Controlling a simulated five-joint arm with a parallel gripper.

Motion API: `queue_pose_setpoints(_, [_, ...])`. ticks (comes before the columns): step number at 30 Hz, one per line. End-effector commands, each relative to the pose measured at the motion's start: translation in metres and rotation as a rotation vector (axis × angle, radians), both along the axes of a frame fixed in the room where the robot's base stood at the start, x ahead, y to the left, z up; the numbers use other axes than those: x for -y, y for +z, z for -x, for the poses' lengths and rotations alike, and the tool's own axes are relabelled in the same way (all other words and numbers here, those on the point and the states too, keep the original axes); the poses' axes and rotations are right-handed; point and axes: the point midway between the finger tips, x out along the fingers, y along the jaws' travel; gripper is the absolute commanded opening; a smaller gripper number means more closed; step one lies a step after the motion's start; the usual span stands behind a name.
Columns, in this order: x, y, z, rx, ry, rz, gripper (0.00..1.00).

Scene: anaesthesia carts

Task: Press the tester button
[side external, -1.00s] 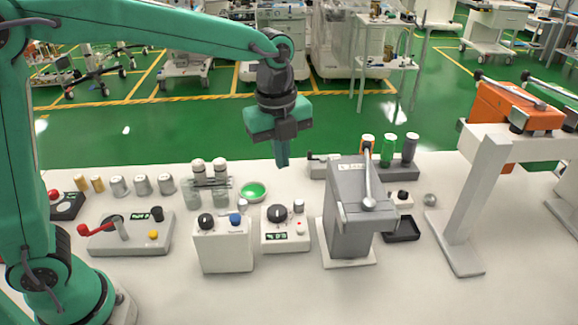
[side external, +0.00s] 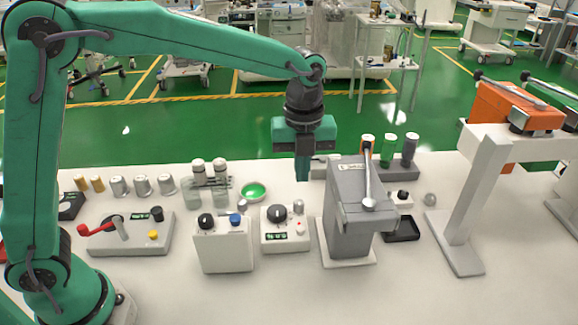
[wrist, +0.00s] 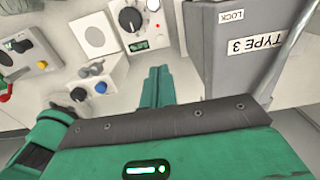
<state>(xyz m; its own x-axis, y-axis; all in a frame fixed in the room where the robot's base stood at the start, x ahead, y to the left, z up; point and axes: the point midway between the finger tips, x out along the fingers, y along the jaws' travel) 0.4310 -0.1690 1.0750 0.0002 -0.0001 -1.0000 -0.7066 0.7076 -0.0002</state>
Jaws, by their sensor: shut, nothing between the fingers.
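No label reading "tester" is legible, so I cannot tell which box it is. A white box (side external: 285,230) with a black dial, a lit display and a small red button (side external: 300,227) stands mid-table; the red button also shows in the wrist view (wrist: 157,27). To its left is a white box (side external: 222,250) with a black knob and a blue button (side external: 235,219), also in the wrist view (wrist: 100,88). A grey box (side external: 130,240) has a red lever and a yellow button (side external: 153,235). My gripper (side external: 302,178) is shut, empty and pointing down, above the table and apart from these boxes.
A tall grey lever device (side external: 350,225), marked TYPE 3 in the wrist view (wrist: 255,45), stands close right of the dial box. The table's front is clear.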

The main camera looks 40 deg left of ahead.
Motion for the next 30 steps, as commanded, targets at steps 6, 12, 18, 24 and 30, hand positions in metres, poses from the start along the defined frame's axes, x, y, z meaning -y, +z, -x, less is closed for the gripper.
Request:
queue_pose_setpoints(6, [0.000, -0.018, 0.000, -0.003, 0.001, -0.001, 0.00])
queue_pose_setpoints(12, [0.000, -0.044, 0.001, -0.004, 0.001, -0.001, 0.00])
queue_pose_setpoints(18, [0.000, -0.075, 0.001, -0.005, 0.001, -0.002, 0.00])
queue_pose_setpoints(24, [0.000, -0.105, 0.001, -0.003, 0.001, -0.001, 0.00])
queue_pose_setpoints(30, [0.000, -0.127, 0.000, -0.002, 0.001, -0.001, 0.00])
